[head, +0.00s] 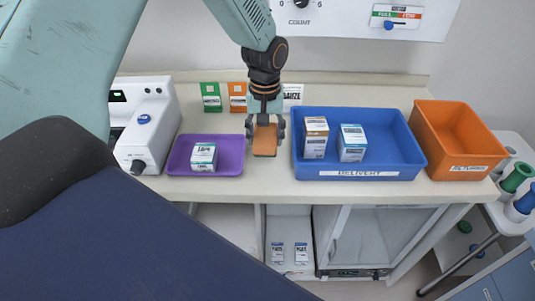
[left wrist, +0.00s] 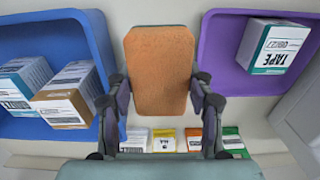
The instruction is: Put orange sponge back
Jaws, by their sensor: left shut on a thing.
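My left gripper (head: 265,124) is shut on the orange sponge (head: 265,141) and holds it over the counter, between the purple tray and the blue tray. In the left wrist view, the sponge (left wrist: 160,70) sits between the two fingers of the left gripper (left wrist: 161,85). From these views I cannot tell whether the sponge touches the counter. My right gripper is not in view.
The purple tray (head: 174,159) holds one box. The blue tray (head: 400,150), labelled DELIVERY, holds two boxes in the head view. An orange RETURNS bin (head: 463,172) stands at right. A white machine (head: 148,125) stands at left.

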